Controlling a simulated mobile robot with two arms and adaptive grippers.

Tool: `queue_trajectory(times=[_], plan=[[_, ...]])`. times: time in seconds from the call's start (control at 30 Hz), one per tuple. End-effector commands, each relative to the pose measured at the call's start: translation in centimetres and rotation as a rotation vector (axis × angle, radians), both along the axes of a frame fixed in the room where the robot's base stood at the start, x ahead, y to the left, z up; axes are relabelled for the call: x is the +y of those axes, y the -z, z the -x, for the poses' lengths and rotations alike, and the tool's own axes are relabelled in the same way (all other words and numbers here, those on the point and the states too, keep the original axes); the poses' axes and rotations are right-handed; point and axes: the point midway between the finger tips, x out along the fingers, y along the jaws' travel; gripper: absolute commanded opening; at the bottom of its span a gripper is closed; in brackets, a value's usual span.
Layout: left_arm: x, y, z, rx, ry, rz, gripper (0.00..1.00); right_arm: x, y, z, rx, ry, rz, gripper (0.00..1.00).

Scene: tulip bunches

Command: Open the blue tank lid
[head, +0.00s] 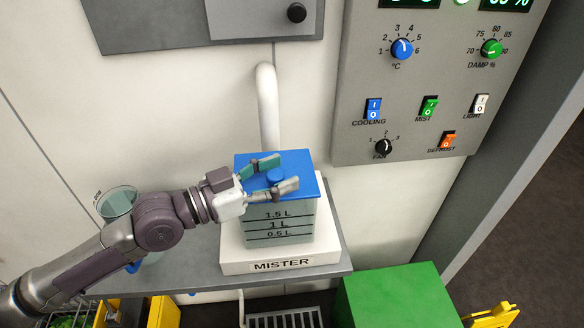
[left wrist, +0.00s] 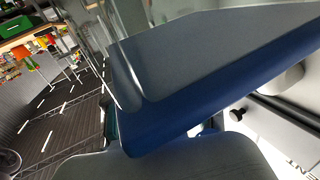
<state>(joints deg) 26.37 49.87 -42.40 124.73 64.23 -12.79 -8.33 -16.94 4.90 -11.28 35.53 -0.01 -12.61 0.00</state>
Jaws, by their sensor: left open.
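The tank (head: 280,228) is a see-through box with level marks, standing on the white MISTER base. Its blue lid (head: 305,164) lies flat across the top and looks closed. A round blue knob (head: 275,176) stands up from the lid. My left gripper (head: 283,172) is open over the lid, with one finger on each side of the knob in the picture; I cannot tell whether they touch it. In the left wrist view a blue band, likely the lid (left wrist: 190,112), runs slantwise close to the camera. My right gripper is not in view.
The white MISTER base (head: 280,263) rests on a grey shelf (head: 190,275). A white pipe (head: 267,105) rises behind the tank. A control panel (head: 360,130) with knobs and switches is at the right. A green box (head: 400,298) stands low at front right. A clear cup (head: 118,203) is behind my left arm.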

Motion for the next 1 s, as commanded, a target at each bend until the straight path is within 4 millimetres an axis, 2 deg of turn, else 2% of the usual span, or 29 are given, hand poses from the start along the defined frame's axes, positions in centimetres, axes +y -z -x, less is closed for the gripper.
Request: queue_trajectory(times=[0.27,0.6,1.0], plan=[[0.0,0.0,0.0,-0.001,0.0,-0.001,0.56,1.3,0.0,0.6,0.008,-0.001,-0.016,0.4],[0.0,0.0,0.0,-0.001,0.0,-0.001,0.01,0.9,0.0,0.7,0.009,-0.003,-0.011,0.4],[0.0,-0.4,-0.1,0.014,0.0,0.003,0.0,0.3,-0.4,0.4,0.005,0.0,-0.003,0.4]])
